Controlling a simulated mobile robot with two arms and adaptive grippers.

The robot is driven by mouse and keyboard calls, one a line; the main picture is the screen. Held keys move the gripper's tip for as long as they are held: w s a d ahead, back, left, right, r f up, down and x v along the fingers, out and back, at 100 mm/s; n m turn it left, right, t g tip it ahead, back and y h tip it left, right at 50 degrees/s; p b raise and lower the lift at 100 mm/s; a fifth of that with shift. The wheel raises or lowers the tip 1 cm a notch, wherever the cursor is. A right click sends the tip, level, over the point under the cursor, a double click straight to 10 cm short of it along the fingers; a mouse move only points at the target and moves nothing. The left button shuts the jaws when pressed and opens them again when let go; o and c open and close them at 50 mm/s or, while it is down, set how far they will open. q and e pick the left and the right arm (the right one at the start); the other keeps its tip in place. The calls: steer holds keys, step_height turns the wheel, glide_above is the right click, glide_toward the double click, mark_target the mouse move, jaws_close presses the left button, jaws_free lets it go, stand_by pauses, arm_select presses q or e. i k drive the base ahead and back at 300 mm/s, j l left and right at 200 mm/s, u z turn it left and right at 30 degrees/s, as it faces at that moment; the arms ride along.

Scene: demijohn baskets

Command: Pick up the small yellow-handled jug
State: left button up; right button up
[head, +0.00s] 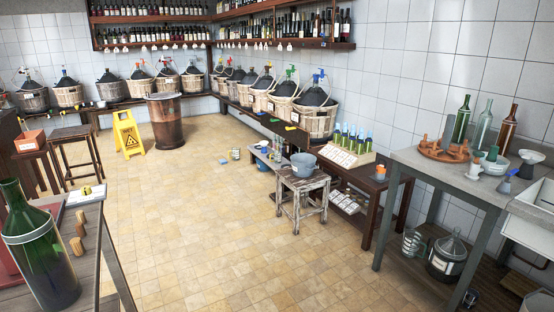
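I cannot make out a small yellow-handled jug with certainty. A small pale container (236,154) with a yellowish tint stands on the floor at the middle back, too small to tell whether it has a handle. A small yellow item (291,128) lies on the long bench by the right wall, its shape unclear. Neither of my grippers is in view.
A yellow wet-floor sign (128,134) and a brown barrel (165,122) stand at the back left. A grey bucket (303,164) sits on a worn stool (302,187). A table with a green bottle (40,250) is at near left, a grey-topped table (430,170) at right. The central tiled floor is clear.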

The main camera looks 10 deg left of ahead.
mark_target(278, 154)
steer(key=i, duration=0.45)
steer(key=i+j+u, duration=0.2)
steer(key=i+u, duration=0.15)
steer(key=i, duration=0.3)
steer(key=i+u, duration=0.3)
steer(key=i, duration=0.3)
steer(key=i+l+u, duration=0.1)
steer(key=i+u, duration=0.25)
steer(key=i, duration=0.3)
steer(key=i+l+u, duration=0.35)
steer(key=i, duration=0.25)
steer(key=i+j, duration=0.1)
steer(key=i, duration=2.35)
steer(key=i+z, duration=0.4)
steer(key=i+j+z, duration=0.2)
steer(key=i+z, duration=0.15)
steer(key=i, duration=0.2)
steer(key=i+j+z, duration=0.4)
steer(key=i+l, duration=0.05)
steer(key=l, duration=0.05)
